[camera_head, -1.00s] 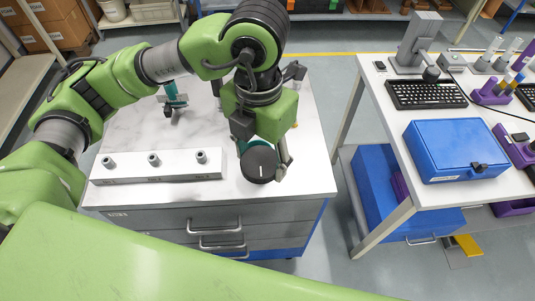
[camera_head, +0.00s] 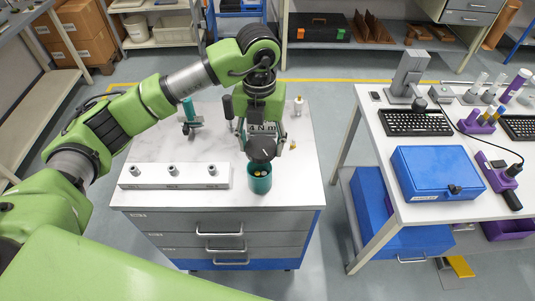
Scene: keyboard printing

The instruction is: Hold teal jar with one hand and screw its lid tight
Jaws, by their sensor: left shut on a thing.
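The teal jar (camera_head: 259,185) stands near the front right of the white-topped drawer cabinet. Its mouth is uncovered toward the camera, and something yellow and dark shows inside. The dark round lid (camera_head: 262,148) is just above and behind the jar's mouth, apart from its near rim. My left gripper (camera_head: 264,139) is over the jar, shut on the lid, with a finger on each side of it. The far rim of the jar is hidden by the lid. My right gripper is not in view.
A white block with several metal posts (camera_head: 175,183) lies left of the jar. A teal tool on a stand (camera_head: 190,116) is at the back left. A second table holds a blue case (camera_head: 437,173).

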